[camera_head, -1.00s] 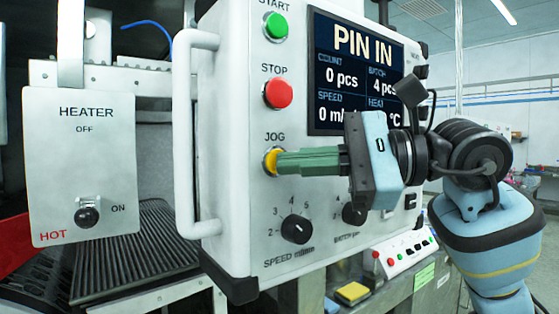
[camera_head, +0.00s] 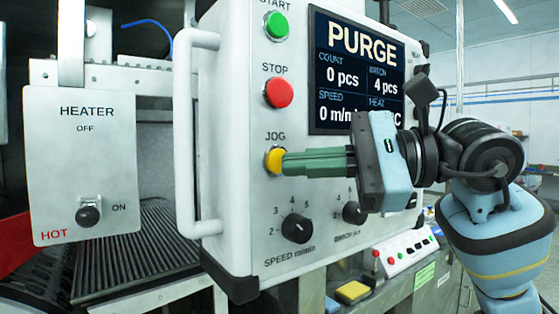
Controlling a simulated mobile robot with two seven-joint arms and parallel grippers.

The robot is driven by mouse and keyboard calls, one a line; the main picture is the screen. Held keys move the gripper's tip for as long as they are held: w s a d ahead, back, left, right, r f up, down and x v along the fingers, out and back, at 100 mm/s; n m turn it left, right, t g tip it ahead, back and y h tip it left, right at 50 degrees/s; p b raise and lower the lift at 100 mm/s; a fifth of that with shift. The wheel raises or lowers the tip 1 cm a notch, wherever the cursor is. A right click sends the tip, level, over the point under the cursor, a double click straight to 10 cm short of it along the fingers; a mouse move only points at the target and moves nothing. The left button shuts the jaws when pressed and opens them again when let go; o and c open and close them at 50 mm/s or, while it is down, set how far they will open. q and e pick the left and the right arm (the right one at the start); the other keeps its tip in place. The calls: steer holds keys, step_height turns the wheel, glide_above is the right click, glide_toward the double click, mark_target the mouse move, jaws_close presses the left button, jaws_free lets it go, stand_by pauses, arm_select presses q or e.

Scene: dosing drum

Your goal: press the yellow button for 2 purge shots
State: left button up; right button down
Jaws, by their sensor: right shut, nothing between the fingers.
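The yellow button (camera_head: 273,160), labelled JOG, sits on the white control panel (camera_head: 240,215) below the green START button (camera_head: 276,26) and the red STOP button (camera_head: 278,93). My right gripper (camera_head: 285,162) is shut and empty, its green fingers pointing left at the yellow button. The fingertips overlap the button's right edge in the picture; I cannot tell whether they touch it. The display (camera_head: 355,75) reads PURGE, with count 0 pcs and batch 4 pcs; the heat value is partly hidden by my gripper. My left gripper is not in view.
A white handle (camera_head: 184,135) stands out along the panel's left edge. Two black knobs (camera_head: 296,228) sit below the button, the right one partly hidden by my gripper. A heater box (camera_head: 85,165) with a switch hangs at the left.

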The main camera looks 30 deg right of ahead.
steer(key=shift+s, duration=0.25)
steer(key=s, duration=0.5)
steer(key=shift+d, duration=0.15)
stand_by(0.3)
steer(key=shift+w, duration=0.1)
stand_by(0.5)
